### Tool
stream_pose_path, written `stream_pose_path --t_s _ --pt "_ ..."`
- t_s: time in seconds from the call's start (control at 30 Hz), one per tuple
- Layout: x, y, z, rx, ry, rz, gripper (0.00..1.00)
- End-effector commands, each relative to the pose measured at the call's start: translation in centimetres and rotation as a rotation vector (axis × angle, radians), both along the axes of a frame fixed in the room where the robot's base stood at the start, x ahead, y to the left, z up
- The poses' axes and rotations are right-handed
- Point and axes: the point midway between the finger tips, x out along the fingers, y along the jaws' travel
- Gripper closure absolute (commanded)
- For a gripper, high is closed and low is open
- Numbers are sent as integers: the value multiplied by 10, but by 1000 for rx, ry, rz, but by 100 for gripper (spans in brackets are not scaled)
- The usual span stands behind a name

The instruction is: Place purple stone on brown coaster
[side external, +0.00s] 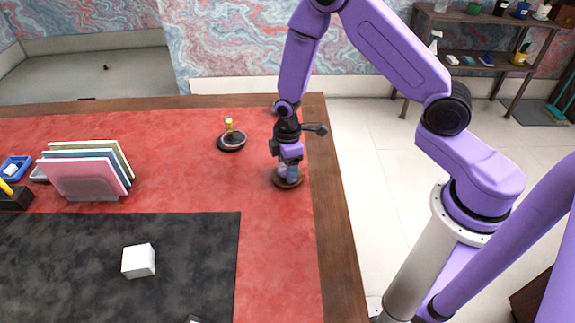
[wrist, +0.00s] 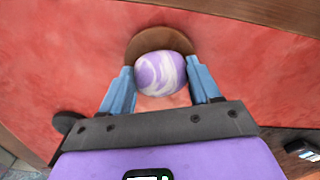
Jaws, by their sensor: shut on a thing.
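The purple stone (wrist: 161,72) has white swirls and sits between the two blue fingers of my gripper (wrist: 162,88) in the wrist view. My gripper is shut on it. The round brown coaster (wrist: 137,46) shows just beyond and partly under the stone. In the side view my gripper (side external: 288,172) points down over the coaster (side external: 288,184), near the desk's right edge. The stone (side external: 283,171) is partly hidden by the fingers there. I cannot tell whether the stone touches the coaster.
A dark round object with a yellow top (side external: 230,137) stands left of my gripper. A file rack (side external: 88,172) with folders is further left. A white cube (side external: 138,261) lies on the black mat (side external: 60,285). The red leather around the coaster is mostly clear.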

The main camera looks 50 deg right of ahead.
Motion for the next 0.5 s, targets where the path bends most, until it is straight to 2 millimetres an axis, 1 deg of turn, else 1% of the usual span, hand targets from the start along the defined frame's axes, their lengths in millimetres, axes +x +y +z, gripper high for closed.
stream_pose_path --t_s 0.2,0.23,0.27,0.3,0.5 --pt "0 0 -3 0 1 0 73" --pt "0 0 -3 0 0 0 28" --pt "0 0 -3 0 0 0 19" --pt "0 0 -3 0 0 0 12" --pt "0 0 -3 0 0 0 12"
